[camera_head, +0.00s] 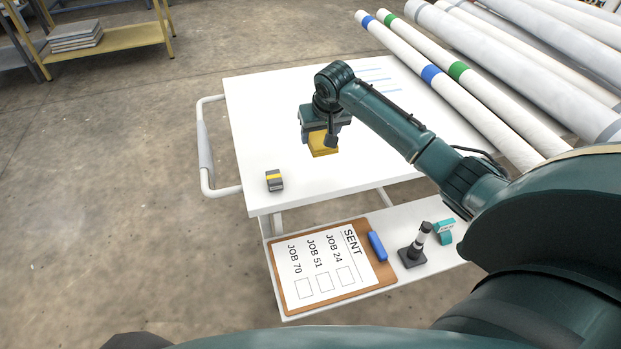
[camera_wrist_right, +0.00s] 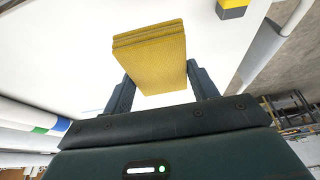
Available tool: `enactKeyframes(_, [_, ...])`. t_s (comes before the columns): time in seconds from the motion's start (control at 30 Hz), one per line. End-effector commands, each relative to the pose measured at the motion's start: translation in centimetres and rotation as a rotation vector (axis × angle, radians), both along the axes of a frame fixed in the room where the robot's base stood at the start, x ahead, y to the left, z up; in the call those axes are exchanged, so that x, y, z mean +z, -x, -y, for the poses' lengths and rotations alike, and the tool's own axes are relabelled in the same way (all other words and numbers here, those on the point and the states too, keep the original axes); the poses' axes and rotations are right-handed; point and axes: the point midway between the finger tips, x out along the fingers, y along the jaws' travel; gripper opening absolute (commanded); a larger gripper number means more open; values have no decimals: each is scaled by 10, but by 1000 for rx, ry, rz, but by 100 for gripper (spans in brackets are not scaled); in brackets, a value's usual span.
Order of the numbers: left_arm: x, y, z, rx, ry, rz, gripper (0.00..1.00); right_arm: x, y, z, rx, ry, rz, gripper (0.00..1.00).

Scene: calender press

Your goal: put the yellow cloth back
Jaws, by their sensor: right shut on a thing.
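The yellow cloth (camera_head: 324,150) is a folded, ribbed stack, seen over the middle of the white trolley top (camera_head: 255,120). My right gripper (camera_head: 320,132) comes down over it from the right and is shut on it. In the right wrist view the folded cloth (camera_wrist_right: 150,52) sits between the two dark fingers of my right gripper (camera_wrist_right: 160,85). I cannot tell whether the cloth touches the trolley top. My left gripper is not in view.
A small grey block with a yellow band (camera_head: 275,180) stands near the trolley top's front left. The lower shelf holds a clipboard (camera_head: 325,268), a blue marker (camera_head: 377,246), a black stamp (camera_head: 412,256) and a teal item (camera_head: 444,232). Long rolls (camera_head: 450,90) lie beyond, at right.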

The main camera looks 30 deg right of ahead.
Motion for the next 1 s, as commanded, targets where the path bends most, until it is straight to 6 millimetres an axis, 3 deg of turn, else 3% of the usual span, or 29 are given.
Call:
enactKeyframes(0.17, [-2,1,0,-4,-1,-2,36,-2,0,-1,7,1,0,40])
enactKeyframes(0.5, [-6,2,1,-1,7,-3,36,-57,0,-1,7,1,-1,40])
enactKeyframes(0.67, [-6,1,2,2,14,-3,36,-68,1,-1,8,1,-1,40])
enactKeyframes(0.9, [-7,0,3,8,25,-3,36,-99,1,-1,8,2,-2,40])
enactKeyframes(1.0, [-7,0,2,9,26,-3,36,-100,0,-1,8,1,1,40])
